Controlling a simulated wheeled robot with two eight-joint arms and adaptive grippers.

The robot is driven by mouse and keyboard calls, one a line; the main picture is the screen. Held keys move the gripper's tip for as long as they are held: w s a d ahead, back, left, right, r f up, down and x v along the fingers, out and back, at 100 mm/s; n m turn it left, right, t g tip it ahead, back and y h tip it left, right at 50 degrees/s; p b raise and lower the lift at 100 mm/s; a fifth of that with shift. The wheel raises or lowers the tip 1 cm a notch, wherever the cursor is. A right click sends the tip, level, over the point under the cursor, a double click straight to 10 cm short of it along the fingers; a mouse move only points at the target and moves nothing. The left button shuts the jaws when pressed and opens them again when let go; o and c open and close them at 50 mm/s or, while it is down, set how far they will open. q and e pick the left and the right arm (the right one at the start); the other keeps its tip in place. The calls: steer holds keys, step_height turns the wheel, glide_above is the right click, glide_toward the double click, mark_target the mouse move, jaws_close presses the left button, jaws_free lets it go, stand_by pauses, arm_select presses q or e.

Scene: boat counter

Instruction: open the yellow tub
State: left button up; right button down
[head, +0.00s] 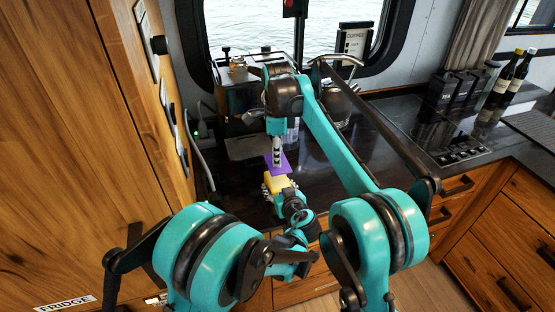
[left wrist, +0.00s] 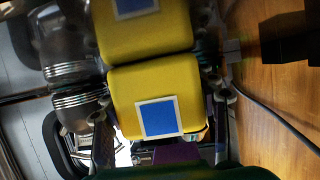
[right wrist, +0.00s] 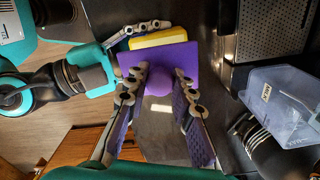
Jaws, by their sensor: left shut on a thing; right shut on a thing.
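The yellow tub (head: 274,184) is held in my left gripper (head: 280,188), whose fingers are at its sides above the counter. In the left wrist view the tub (left wrist: 118,86) fills the middle, with a blue patch on its face. The purple lid (head: 284,160) is above the tub in the head view. In the right wrist view the tub (right wrist: 158,38) shows past the lid's far edge. I cannot tell whether lid and tub still touch.
A coffee machine (head: 236,92) stands behind on the dark counter. A clear blue-grey container (right wrist: 292,105) is at the right in the right wrist view. Bottles (head: 512,80) and dark canisters (head: 442,88) stand far right.

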arm_select(q)
steer(key=o, duration=1.8)
steer(key=shift+c, duration=0.2)
